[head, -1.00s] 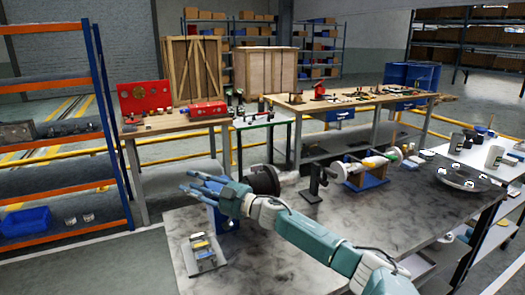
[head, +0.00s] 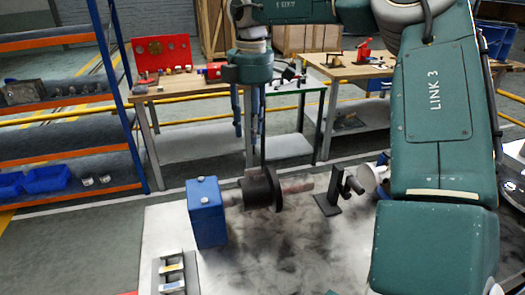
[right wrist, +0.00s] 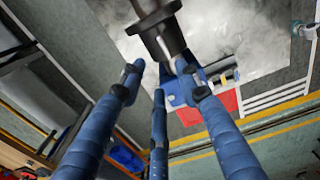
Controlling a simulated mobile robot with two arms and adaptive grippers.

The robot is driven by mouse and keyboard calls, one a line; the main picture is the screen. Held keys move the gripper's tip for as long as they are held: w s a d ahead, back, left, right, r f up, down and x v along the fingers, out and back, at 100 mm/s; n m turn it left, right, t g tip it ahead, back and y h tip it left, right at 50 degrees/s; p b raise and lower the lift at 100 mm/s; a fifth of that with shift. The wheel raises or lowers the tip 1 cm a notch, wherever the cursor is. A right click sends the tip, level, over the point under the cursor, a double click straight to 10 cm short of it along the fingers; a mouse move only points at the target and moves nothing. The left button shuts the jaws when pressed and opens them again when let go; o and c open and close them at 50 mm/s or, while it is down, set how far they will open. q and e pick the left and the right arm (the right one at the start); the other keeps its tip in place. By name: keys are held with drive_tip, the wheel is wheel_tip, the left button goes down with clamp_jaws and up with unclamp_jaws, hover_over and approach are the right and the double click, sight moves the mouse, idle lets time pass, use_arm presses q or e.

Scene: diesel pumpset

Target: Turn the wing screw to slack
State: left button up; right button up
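I cannot make out a wing screw for certain in either view. A blue block (head: 206,215) with small studs on top stands on the bench, with a black flanged wheel (head: 262,188) and a shaft to its right. In the right wrist view the black flanged part (right wrist: 153,15) is at the top and the blue block (right wrist: 181,88) shows partly behind the fingers. My right gripper (head: 248,142) points down above the black wheel, its fingers apart and empty. Its spread fingers (right wrist: 160,80) also fill the right wrist view. My left gripper is not in view.
A black stand (head: 330,200) is right of the wheel. A small rack (head: 170,278) lies at the front left of the bench (head: 290,255). Bare bench top lies in front of the wheel. A blue and orange shelf (head: 75,155) stands at the left.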

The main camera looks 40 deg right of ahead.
sight(253, 174)
use_arm(q)
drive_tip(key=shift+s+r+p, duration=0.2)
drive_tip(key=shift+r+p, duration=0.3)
drive_tip(key=shift+p, duration=0.05)
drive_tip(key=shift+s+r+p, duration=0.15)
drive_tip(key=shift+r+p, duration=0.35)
drive_tip(key=shift+p, duration=0.05)
use_arm(e)
drive_tip(key=f, duration=1)
drive_tip(key=shift+s+a+f, duration=0.1)
drive_tip(key=shift+s+a, duration=0.1)
drive_tip(key=shift+a, duration=0.2)
clamp_jaws()
